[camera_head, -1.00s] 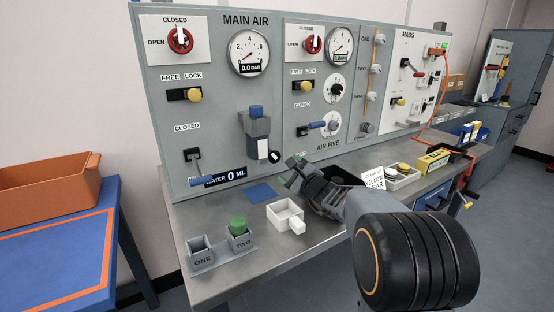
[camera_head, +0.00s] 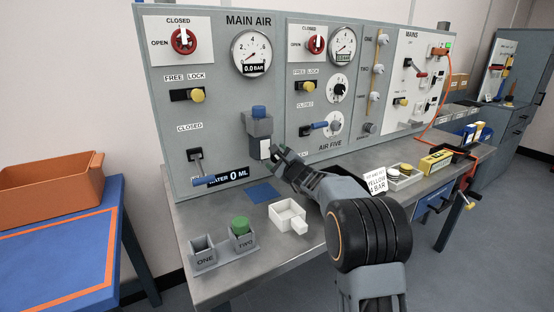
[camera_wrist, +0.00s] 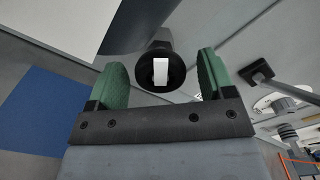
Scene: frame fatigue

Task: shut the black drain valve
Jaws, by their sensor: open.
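The black drain valve (camera_wrist: 145,79) is a round black knob with a white bar on its face. In the wrist view it is between my two green fingers, with a gap on each side, and the bar stands near upright in the picture. My gripper (camera_wrist: 162,70) is open and holds nothing. In the head view my gripper (camera_head: 277,153) is at the lower right of the grey filter unit with the blue top (camera_head: 259,125) and mostly hides the knob. I cannot tell how deep the knob is between the fingers.
The grey MAIN AIR panel (camera_head: 222,100) stands close behind the gripper. A blue lever (camera_head: 203,181) and a water display (camera_head: 228,176) are left of it.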

